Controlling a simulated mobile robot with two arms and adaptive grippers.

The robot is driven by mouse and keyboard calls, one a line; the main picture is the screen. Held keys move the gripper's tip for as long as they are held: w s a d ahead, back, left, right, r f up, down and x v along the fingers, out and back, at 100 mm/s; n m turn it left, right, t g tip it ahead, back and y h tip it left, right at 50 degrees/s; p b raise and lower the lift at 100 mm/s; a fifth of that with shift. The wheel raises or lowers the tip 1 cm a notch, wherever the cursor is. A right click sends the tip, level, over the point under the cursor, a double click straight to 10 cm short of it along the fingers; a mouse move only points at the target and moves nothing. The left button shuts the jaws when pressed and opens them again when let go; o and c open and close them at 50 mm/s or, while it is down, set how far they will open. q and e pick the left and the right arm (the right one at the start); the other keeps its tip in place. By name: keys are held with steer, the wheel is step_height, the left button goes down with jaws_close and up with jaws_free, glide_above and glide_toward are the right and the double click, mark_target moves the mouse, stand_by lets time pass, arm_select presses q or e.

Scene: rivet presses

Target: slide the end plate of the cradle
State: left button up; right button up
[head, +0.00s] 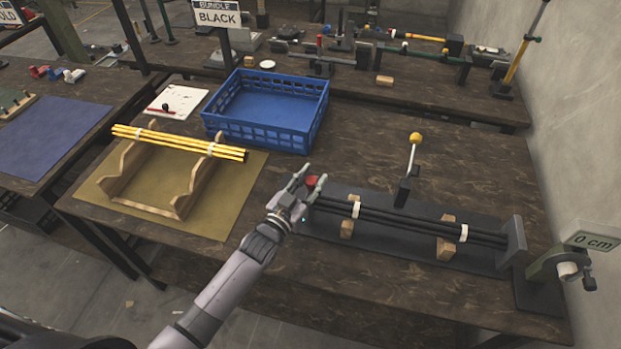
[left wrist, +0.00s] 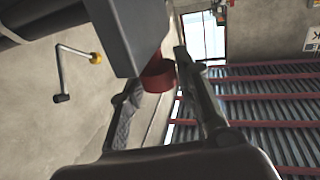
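The cradle (head: 375,256) is a dark base on the right half of the table. A bundle of black rods (head: 400,224) with two white bands rests on its wooden blocks. A grey plate (head: 513,237) stands at its right end. At its left end is a red knob (head: 312,181), also between my left fingers in the left wrist view (left wrist: 158,75). A dark grey block (left wrist: 132,30), apparently the end plate, shows beside it. My left gripper (head: 309,180) is open around the knob; the right finger looks close to it, contact unclear. My right gripper is not in view.
A lever with a yellow ball (head: 415,138) stands behind the cradle. A crank unit (head: 567,270) with a "0 cm" sign (head: 592,240) is at right. A blue crate (head: 268,132) and a wooden stand (head: 180,205) holding yellow rods (head: 180,145) are at left.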

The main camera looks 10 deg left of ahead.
arm_select(q)
steer(key=o, duration=0.4)
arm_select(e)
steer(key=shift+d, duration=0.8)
arm_select(q)
steer(key=shift+s, duration=0.15)
steer(key=shift+s+a, duration=0.15)
steer(key=shift+s, duration=0.15)
steer(key=v, duration=1.1)
steer(key=shift+s, duration=0.1)
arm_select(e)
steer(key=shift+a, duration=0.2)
